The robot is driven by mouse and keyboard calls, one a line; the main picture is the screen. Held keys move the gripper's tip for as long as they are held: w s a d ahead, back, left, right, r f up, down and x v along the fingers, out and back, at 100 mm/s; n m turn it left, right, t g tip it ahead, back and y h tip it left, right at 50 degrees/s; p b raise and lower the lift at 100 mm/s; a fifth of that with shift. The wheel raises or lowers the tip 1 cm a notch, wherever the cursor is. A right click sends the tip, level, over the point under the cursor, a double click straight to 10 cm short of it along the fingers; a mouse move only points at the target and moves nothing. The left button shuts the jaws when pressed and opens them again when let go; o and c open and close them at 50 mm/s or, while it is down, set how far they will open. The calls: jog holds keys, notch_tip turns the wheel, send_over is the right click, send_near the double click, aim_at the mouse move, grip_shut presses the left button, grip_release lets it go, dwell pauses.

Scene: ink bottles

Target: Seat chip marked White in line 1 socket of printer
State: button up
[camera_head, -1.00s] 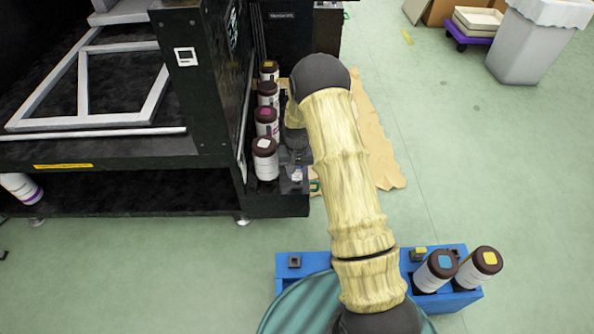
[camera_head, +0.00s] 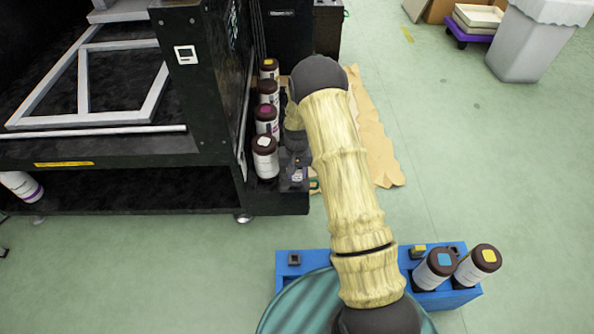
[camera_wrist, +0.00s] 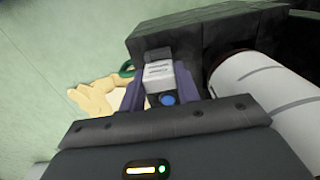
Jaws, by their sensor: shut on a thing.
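My gripper (camera_wrist: 158,82) is shut on a small chip (camera_wrist: 158,72) with a white face; its printed marking is too small to read. In the wrist view the chip is between the two dark purplish fingers, with its far end at a dark block of the printer. In the head view my gripper (camera_head: 298,174) is low at the printer's front right corner, just right of the white-capped bottle (camera_head: 265,160). The printer (camera_head: 215,110) is the large black machine on the left. The line 1 socket cannot be made out, so I cannot tell if the chip is in it.
Several bottles stand in a row along the printer's side, close left of my arm. A blue rack (camera_head: 300,262) in front holds a blue-marked bottle (camera_head: 436,268) and a yellow-marked bottle (camera_head: 477,265). Brown paper (camera_head: 375,150) lies right of my arm; the floor beyond is open.

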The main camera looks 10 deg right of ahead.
jog(key=shift+f, duration=0.1)
dwell(0.6)
jog(key=o, duration=1)
jog(key=shift+o, duration=0.2)
jog(key=shift+r+p, duration=3.35)
jog(key=shift+r, duration=0.2)
